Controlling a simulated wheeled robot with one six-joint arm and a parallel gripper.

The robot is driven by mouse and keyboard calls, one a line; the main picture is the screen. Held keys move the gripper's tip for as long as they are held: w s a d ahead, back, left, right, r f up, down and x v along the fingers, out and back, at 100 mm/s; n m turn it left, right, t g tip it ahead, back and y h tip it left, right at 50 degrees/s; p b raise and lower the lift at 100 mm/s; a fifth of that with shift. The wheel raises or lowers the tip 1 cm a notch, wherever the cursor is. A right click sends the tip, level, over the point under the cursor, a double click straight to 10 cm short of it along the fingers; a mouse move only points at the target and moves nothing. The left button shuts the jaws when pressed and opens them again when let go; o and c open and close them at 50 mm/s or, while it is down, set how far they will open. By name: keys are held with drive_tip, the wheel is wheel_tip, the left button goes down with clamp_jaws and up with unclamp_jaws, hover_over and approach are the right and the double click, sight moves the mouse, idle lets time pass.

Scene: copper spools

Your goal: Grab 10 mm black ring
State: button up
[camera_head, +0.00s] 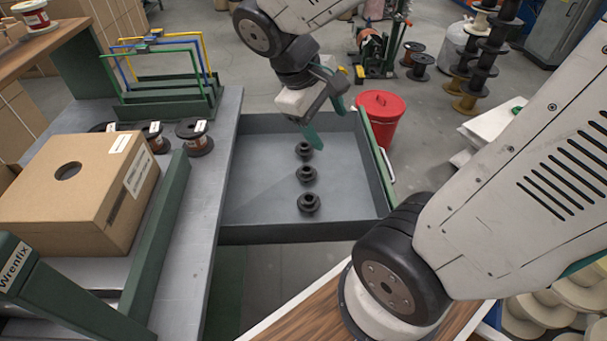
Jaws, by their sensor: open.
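Three black rings lie in a row on the floor of an open drawer (255,205): a far ring (304,151), a middle ring (306,174) and a near ring (309,204). They look much alike, and I cannot read any size on them. My gripper (326,122) is above the far part of the drawer, near the far ring. Its two teal fingers are spread apart, with nothing seen between them. The left finger reaches down close to the far ring; I cannot tell whether it touches.
A workbench (205,205) left of the drawer carries a cardboard box (72,190), small copper spools (195,137) and a green rack (165,105). A red bin (380,108) stands behind the drawer's right wall. The drawer floor around the rings is clear.

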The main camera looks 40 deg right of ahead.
drive_tip(key=w+d+f+n+h, duration=0.2)
drive_tip(key=w+f+n+h, duration=0.15)
drive_tip(key=w+f, duration=0.35)
drive_tip(key=w+d+f+n+h, duration=0.2)
drive_tip(key=w+f+n+h, duration=0.1)
drive_tip(key=w+f+n, duration=0.4)
drive_tip(key=n+t, duration=0.4)
drive_tip(key=n, duration=0.2)
approach(306, 170)
drive_tip(key=shift+w+d+f+h, duration=0.1)
drive_tip(key=shift+d+f+h, duration=0.2)
drive_tip(key=shift+f+h, duration=0.05)
drive_tip(key=shift+f+n, duration=0.25)
drive_tip(key=shift+f, duration=0.15)
drive_tip(key=x, duration=0.7)
drive_tip(key=shift+w+d, duration=0.2)
drive_tip(key=shift+d, duration=0.2)
drive_tip(key=c, duration=1.1)
